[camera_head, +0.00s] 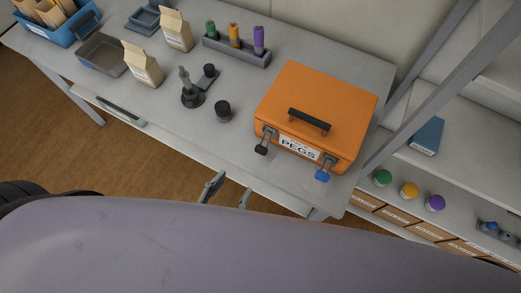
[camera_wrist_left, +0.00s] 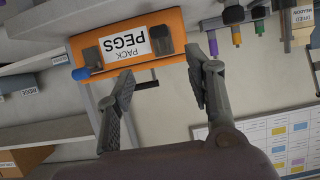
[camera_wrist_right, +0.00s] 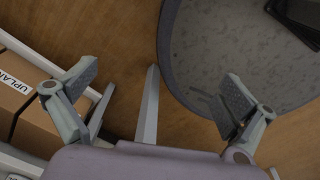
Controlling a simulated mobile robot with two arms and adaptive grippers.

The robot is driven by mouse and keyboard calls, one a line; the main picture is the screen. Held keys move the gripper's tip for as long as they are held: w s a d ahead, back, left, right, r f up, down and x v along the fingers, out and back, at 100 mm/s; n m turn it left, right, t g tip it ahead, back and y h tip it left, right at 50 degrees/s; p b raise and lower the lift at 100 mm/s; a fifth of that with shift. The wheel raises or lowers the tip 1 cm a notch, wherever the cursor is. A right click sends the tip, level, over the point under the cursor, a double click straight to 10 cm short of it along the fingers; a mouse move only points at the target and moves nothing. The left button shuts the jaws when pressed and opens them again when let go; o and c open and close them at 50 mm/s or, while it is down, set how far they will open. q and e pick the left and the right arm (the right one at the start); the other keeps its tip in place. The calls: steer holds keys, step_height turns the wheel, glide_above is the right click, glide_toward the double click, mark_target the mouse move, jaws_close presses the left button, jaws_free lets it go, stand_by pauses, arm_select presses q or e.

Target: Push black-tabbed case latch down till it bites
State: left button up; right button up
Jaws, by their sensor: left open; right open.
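The orange case (camera_head: 318,105), labelled PEGS, stands shut on the bench with its black handle on top. Its black-tabbed latch (camera_head: 261,149) is at the front left and its blue-tabbed latch (camera_head: 323,174) at the front right. Both tabs stick out from the front; I cannot tell whether either is engaged. In the left wrist view the case is upside down, with the black-tabbed latch (camera_wrist_left: 165,40) at right. My left gripper (camera_head: 228,190) is open and empty, in front of the bench edge, apart from the case. My right gripper (camera_wrist_right: 160,75) is open and empty above the floor.
Left of the case are a small black knob (camera_head: 223,111), a dark stand (camera_head: 192,96) and a rack of coloured tubes (camera_head: 236,50). Paper bags (camera_head: 143,64) stand farther left. A grey frame post (camera_head: 440,85) rises right of the case. Shelving holds colour-lidded jars (camera_head: 409,190).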

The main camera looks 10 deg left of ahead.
mark_target(260, 151)
arm_select(q)
steer(key=p+x, duration=0.1)
steer(key=x, duration=1.3)
steer(key=shift+w+f+p, duration=0.15)
steer(key=shift+p, duration=0.15)
steer(key=shift+w+d+f, duration=0.2)
steer(key=shift+w+f, duration=0.1)
steer(key=shift+w, duration=0.25)
arm_select(e)
steer(key=shift+w+a+r, duration=0.15)
steer(key=shift+w+a, duration=0.05)
steer(key=shift+w, duration=0.25)
steer(key=shift+w+a+r, duration=0.1)
steer(key=shift+w+a, duration=0.05)
steer(key=shift+w, duration=0.25)
arm_select(q)
steer(key=shift+c, duration=0.3)
arm_select(e)
steer(key=shift+d, duration=0.1)
